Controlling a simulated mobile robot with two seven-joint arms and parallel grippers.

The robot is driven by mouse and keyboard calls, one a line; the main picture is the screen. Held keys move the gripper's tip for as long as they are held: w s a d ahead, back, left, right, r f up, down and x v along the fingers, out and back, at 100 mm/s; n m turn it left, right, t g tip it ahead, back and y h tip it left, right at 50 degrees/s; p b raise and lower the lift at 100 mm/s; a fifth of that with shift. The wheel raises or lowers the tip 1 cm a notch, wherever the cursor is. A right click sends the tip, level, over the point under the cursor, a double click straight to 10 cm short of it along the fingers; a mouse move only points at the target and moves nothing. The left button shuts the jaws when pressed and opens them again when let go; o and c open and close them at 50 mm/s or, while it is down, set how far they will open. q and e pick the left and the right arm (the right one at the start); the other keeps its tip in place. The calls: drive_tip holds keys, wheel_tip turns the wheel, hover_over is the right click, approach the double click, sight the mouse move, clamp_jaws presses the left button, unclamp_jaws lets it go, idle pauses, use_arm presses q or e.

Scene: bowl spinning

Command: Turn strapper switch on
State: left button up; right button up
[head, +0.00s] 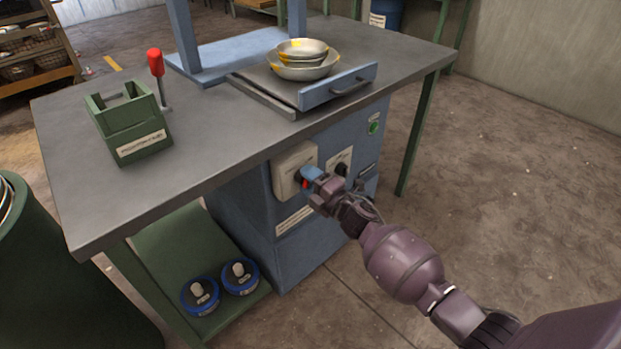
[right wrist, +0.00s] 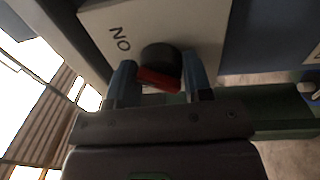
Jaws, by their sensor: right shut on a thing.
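The strapper switch is a dark rotary knob (right wrist: 160,58) with a red bar, on a cream switch box (head: 292,166) fixed to the front of the blue machine (head: 255,208). In the right wrist view, tilted letters beside the knob read like "ON" turned upside down. My right gripper (head: 307,179) is at the switch box; its blue fingers lie on both sides of the knob and are shut on it, as the right wrist view (right wrist: 160,78) also shows. The red bar sits at a slant between the fingers. My left gripper is not in view.
The grey table (head: 215,125) overhangs the machine. Stacked metal bowls (head: 302,68) stand behind a blue drawer front (head: 338,86). A green box (head: 125,122) and red-handled lever (head: 156,63) are at the left. Blue-rimmed tins (head: 200,295) sit on the lower shelf. The floor at right is clear.

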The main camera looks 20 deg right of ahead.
drive_tip(key=shift+m, duration=1)
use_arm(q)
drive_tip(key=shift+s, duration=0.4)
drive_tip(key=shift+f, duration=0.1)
use_arm(e)
drive_tip(key=shift+f+m, duration=0.15)
drive_tip(key=shift+m, duration=0.15)
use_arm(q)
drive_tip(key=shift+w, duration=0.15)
use_arm(e)
drive_tip(key=o, duration=0.9)
use_arm(q)
drive_tip(key=shift+p, duration=0.3)
use_arm(e)
drive_tip(key=shift+s, duration=0.1)
